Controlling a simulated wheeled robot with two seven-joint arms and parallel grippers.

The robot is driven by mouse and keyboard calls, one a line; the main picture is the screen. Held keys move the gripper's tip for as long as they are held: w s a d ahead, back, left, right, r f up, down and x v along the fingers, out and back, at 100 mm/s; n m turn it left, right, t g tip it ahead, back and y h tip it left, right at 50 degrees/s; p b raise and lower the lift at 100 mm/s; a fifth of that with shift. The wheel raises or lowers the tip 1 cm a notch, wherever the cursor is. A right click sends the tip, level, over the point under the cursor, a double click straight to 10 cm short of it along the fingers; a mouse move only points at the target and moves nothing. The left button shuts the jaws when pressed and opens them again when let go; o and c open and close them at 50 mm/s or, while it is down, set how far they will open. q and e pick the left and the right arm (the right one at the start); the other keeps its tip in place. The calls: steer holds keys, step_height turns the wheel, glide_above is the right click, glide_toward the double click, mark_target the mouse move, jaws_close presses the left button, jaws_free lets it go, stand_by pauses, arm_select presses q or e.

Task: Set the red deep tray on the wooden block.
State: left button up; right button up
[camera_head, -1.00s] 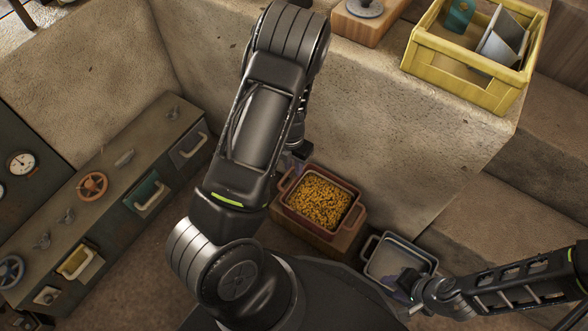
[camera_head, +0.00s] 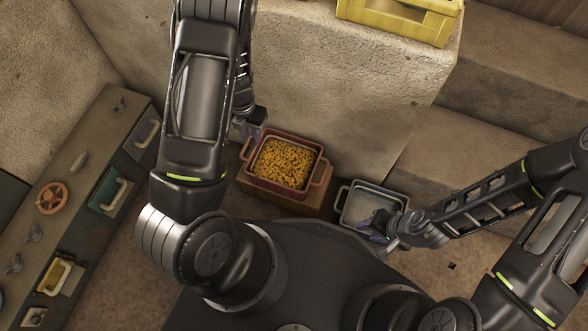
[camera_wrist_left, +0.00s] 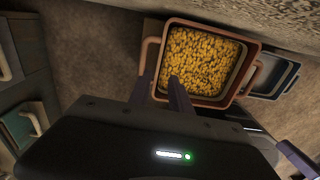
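The red deep tray (camera_head: 318,160), filled with yellow-orange pieces, sits upright on the wooden block (camera_head: 290,203) in the head view. The red tray also shows in the left wrist view (camera_wrist_left: 240,91). My left gripper (camera_head: 256,130) is beside the tray's back left corner, near its left handle. In the left wrist view my left gripper (camera_wrist_left: 162,80) has its fingers apart, by the left handle, with nothing visibly held. My right gripper (camera_head: 371,228) is at the front of a grey tray, right of the block; its finger opening is unclear.
The grey tray (camera_head: 343,205) stands on the floor close to the red tray's right handle. A stone wall (camera_head: 345,85) rises behind, with a yellow crate (camera_head: 400,22) on top. A drawer cabinet (camera_head: 75,190) stands at the left.

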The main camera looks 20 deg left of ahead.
arm_select(q)
steer(key=s+d+f+m+h, duration=0.1)
steer(key=s+d+f+m, duration=0.2)
steer(key=s+d+m, duration=0.45)
steer(key=s+d+f+m, duration=0.2)
steer(key=d+m, duration=0.2)
steer(key=m, duration=0.7)
steer(key=s+d+r+m+h, duration=0.1)
steer(key=s+d+m, duration=0.1)
steer(key=d+m, duration=0.4)
steer(key=s+d+r+m+t+h, duration=0.1)
steer(key=s+d+m, duration=0.1)
steer(key=d+m, duration=0.4)
steer(key=m, duration=0.3)
steer(key=shift+d+r, duration=0.3)
steer(key=shift+s+m, duration=0.1)
steer(key=shift+m, duration=0.15)
